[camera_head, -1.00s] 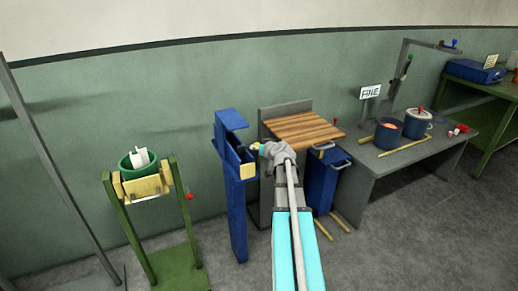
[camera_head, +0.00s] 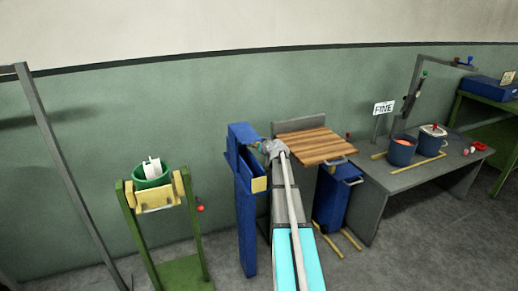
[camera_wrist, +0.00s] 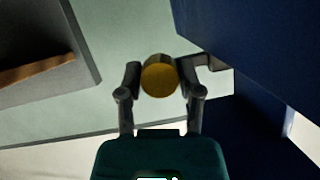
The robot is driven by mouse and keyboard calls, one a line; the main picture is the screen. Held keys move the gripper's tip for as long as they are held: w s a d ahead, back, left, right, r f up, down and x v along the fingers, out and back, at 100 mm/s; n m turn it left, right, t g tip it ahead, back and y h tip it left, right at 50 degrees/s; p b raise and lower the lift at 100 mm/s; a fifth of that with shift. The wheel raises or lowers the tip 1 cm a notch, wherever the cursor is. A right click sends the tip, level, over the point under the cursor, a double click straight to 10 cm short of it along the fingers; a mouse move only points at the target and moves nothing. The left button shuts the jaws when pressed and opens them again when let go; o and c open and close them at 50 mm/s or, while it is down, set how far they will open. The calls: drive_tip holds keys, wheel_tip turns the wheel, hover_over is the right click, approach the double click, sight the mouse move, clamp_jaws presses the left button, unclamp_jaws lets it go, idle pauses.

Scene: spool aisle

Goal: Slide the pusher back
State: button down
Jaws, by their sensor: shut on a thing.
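A tall blue stand (camera_head: 246,220) with a trough on top stands left of the wooden-topped bench in the head view. The trough has a yellow plate (camera_head: 259,185) at its near end. My gripper (camera_head: 259,145) is at the trough's far right side, below the stand's raised top. In the wrist view my gripper (camera_wrist: 161,82) is shut on a round yellow knob (camera_wrist: 160,78), with one finger on each side. A dark bracket (camera_wrist: 207,62) runs from the knob towards the blue body (camera_wrist: 250,45). The inside of the trough is mostly hidden.
A slatted wooden top (camera_head: 318,146) is close on the right, with a blue bin (camera_head: 336,198) under it. A green stand (camera_head: 190,270) holding a green bucket (camera_head: 150,178) is on the left. A grey table (camera_head: 400,178) carries pots further right.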

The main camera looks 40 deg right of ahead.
drive_tip(key=shift+c, duration=1.3)
unclamp_jaws()
drive_tip(key=shift+s, duration=0.1)
drive_tip(key=s+a+f+p+v, duration=0.1)
drive_tip(key=f+p+v, duration=0.15)
drive_tip(key=v, duration=1.05)
drive_tip(key=s+f+p+v, duration=0.1)
drive_tip(key=f+p+v, duration=0.15)
drive_tip(key=v, duration=1.05)
drive_tip(key=w+a+n+g+y+p, duration=0.1)
drive_tip(key=w+a+g+y+p, duration=0.1)
drive_tip(key=a, duration=0.6)
drive_tip(key=w+a+r+n+g+y+p, duration=0.1)
drive_tip(key=a+p, duration=0.3)
drive_tip(key=a, duration=0.5)
drive_tip(key=shift+w+a+r+n+g+y+p, duration=0.25)
drive_tip(key=shift+w+g+y, duration=0.25)
drive_tip(key=shift+w+y, duration=0.25)
drive_tip(key=shift+d, duration=0.1)
